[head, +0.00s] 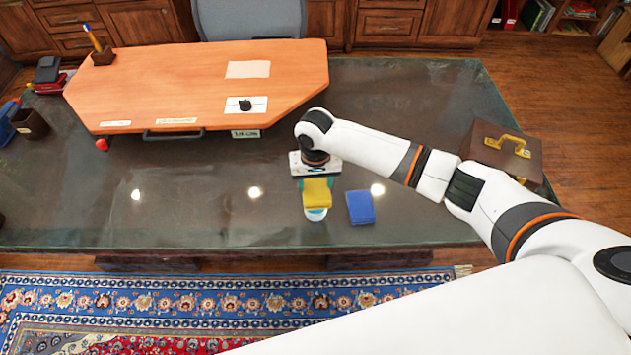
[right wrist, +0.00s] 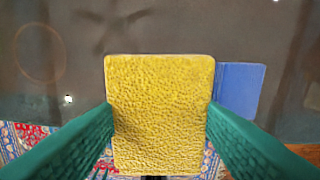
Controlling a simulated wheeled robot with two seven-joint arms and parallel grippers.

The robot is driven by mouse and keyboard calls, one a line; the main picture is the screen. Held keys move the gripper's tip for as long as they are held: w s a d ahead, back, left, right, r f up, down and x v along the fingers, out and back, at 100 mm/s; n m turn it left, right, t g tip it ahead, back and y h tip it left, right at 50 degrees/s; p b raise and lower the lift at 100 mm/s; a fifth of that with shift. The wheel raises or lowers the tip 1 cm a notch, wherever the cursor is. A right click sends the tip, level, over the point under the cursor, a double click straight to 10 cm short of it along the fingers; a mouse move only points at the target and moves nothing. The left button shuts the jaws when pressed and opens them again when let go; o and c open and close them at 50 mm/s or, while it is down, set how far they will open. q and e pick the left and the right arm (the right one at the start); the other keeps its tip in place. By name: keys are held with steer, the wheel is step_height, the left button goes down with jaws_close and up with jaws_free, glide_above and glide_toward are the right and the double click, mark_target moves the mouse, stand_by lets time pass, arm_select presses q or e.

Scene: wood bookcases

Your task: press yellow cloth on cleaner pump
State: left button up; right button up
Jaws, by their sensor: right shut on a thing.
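My right gripper (head: 317,181) is over the front part of the dark desk, its teal fingers shut on the two sides of a yellow cloth (head: 317,194). In the right wrist view the yellow cloth (right wrist: 160,110) is a flat, textured block between the green fingers. A white and blue round thing (head: 316,214), probably the cleaner pump, shows just below the cloth in the head view. It is mostly hidden by the cloth, and I cannot tell whether they touch. My left gripper is not in view.
A blue cloth (head: 360,207) lies on the desk (head: 200,220) just right of the yellow one; it also shows in the wrist view (right wrist: 240,88). A brown briefcase (head: 480,145) stands at the right. An orange wooden board (head: 200,75) covers the back. The front left is clear.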

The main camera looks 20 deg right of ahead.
mark_target(316, 185)
steer(key=shift+f, duration=0.9)
stand_by(0.5)
steer(key=shift+f, duration=0.1)
stand_by(2.1)
steer(key=shift+s, duration=0.1)
step_height(316, 185, up, 7)
steer(key=p, duration=0.8)
steer(key=shift+p, duration=0.4)
stand_by(0.4)
